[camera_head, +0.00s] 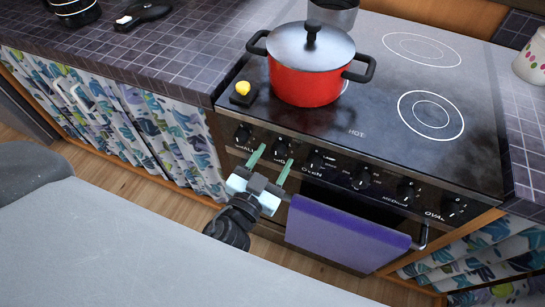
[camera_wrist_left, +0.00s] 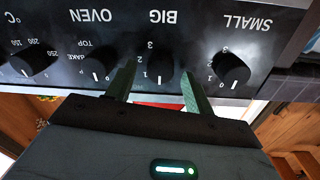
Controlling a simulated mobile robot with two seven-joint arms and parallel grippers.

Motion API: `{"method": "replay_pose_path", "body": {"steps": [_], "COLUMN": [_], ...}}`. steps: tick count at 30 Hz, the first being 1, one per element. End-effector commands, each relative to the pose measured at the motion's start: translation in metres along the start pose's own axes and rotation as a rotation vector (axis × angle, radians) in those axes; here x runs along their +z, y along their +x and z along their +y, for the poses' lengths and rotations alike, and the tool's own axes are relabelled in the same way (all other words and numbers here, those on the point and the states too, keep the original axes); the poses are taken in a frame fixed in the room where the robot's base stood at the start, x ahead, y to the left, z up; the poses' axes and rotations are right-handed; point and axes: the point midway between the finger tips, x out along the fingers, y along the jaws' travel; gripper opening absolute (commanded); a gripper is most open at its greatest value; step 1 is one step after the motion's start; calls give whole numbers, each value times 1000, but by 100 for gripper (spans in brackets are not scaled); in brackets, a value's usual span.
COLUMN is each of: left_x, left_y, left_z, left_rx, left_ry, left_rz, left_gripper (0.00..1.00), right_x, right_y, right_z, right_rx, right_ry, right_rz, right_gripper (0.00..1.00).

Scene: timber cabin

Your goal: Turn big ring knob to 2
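The big ring knob (camera_head: 281,147) is a black dial on the stove's front panel. In the wrist view the knob (camera_wrist_left: 160,68) sits under the upside-down word BIG, with its white mark at the picture's lower side, near the low end of the scale. My left gripper (camera_head: 270,163) is open in front of this knob. In the wrist view its two green fingers (camera_wrist_left: 157,87) stand on either side of the knob, with gaps visible. My right gripper is not in view.
The small ring knob (camera_wrist_left: 234,69) and the oven knob (camera_wrist_left: 100,68) flank the big knob. A red pot (camera_head: 307,85) stands on the stove top, beside a yellow-buttoned black box (camera_head: 243,97). A purple towel (camera_head: 345,232) hangs below the panel.

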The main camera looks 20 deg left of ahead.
Motion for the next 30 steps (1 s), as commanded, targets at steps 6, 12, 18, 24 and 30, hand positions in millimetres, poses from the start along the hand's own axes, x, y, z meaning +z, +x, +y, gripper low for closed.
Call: {"method": "replay_pose_path", "body": {"steps": [6, 12, 18, 24, 30], "left_x": [0, 0, 0, -1, -2], "left_y": [0, 0, 0, 0, 1], "left_z": [0, 0, 0, 0, 0], "left_rx": [0, 0, 0, 1, 1], "left_ry": [0, 0, 19, 99, 251], "left_rz": [0, 0, -1, -5, -12], "left_gripper": [29, 8, 8, 8, 8], "right_x": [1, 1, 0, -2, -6], "right_y": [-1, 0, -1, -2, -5], "right_z": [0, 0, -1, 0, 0], "right_rx": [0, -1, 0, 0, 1], "right_ry": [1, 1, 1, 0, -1], "right_rz": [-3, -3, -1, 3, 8], "right_gripper": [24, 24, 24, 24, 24]}}
